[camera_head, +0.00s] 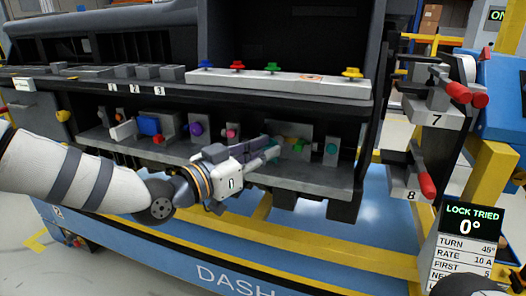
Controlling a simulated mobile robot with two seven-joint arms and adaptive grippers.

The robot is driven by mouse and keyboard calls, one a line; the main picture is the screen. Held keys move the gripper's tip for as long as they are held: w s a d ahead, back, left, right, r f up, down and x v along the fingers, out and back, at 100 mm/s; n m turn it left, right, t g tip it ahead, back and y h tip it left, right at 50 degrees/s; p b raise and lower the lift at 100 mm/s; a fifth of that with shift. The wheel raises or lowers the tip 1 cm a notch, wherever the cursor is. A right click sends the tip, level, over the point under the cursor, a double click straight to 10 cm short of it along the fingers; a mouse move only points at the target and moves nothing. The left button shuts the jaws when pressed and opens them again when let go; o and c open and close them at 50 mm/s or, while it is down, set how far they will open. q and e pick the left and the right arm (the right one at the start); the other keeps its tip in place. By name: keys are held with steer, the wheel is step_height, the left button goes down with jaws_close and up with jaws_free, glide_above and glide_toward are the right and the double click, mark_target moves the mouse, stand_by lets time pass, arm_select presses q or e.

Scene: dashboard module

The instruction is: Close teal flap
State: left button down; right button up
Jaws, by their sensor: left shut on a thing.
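My left gripper (271,150) reaches in from the left across the shelf of the dashboard module. Its fingers are shut on a small dull teal piece, which looks like the teal flap (262,141), beside the box with green parts. The fingers hide much of the piece, so its angle is hard to tell. A separate small panel with a teal round knob (332,148) stands to the right of the fingertips, apart from them. My right gripper does not show.
The shelf (318,172) also holds a blue block (149,126), a purple knob (196,129) and a pink knob (232,131). A ledge with coloured knobs (280,81) overhangs it.

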arm_select(q)
steer(key=c, duration=1.8)
jaws_free()
steer(key=shift+s+d+f, duration=0.15)
steer(key=shift+s+f, duration=0.05)
steer(key=shift+f, duration=0.05)
steer(key=shift+o, duration=1.2)
steer(key=shift+r, duration=0.15)
steer(key=v, duration=1.2)
